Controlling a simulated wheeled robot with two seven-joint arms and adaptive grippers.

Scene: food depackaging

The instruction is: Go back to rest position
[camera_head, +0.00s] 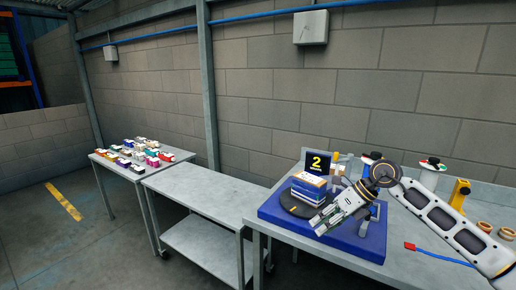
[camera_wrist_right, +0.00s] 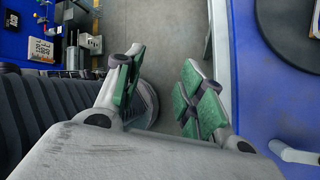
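My right arm comes in from the right in the head view. Its gripper (camera_head: 321,226) hangs over the front of the blue mat (camera_head: 350,243), in front of the black round plate. In the right wrist view the two green-padded fingers (camera_wrist_right: 164,92) stand apart with nothing between them, and grey floor shows in the gap. A blue, white and orange box (camera_head: 308,190) sits on the black round plate (camera_head: 290,204), apart from the gripper. My left gripper is not in view.
A black sign with a yellow 2 (camera_head: 317,162) stands behind the box. Spools (camera_head: 432,163), tape rolls (camera_head: 485,227) and a red-ended blue cable (camera_head: 440,256) lie to the right. A bare grey cart (camera_head: 205,192) stands left. Several small boxes (camera_head: 134,152) cover the far-left table (camera_head: 128,173).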

